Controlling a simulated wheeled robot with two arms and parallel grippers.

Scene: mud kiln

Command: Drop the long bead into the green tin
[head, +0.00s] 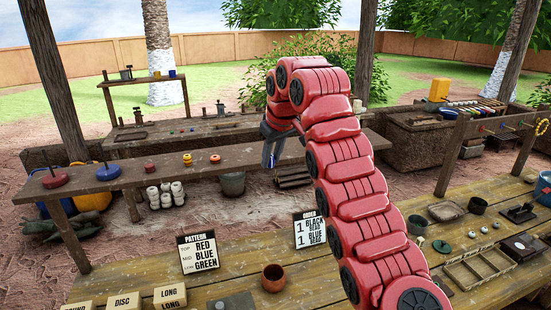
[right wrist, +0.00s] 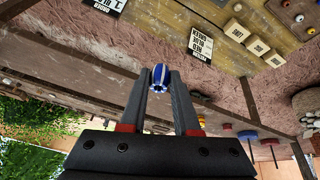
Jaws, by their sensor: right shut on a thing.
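The long bead (right wrist: 160,76) is blue with white stripes and shows its hole end in the right wrist view. My right gripper (head: 270,160) is shut on it, with the bead between the two fingertips (right wrist: 159,82). In the head view this gripper is beyond the near table, by the low rail, and the bead is too small to make out for sure. A small dark green cup, seemingly the green tin (head: 417,225), stands on the near table at right, apart from the gripper. My left gripper is out of view.
A pattern sign (head: 199,252), an order sign (head: 310,229) and a clay pot (head: 273,278) stand on the near table. A wooden tray (head: 480,268) and a dark cup (head: 478,205) are at right.

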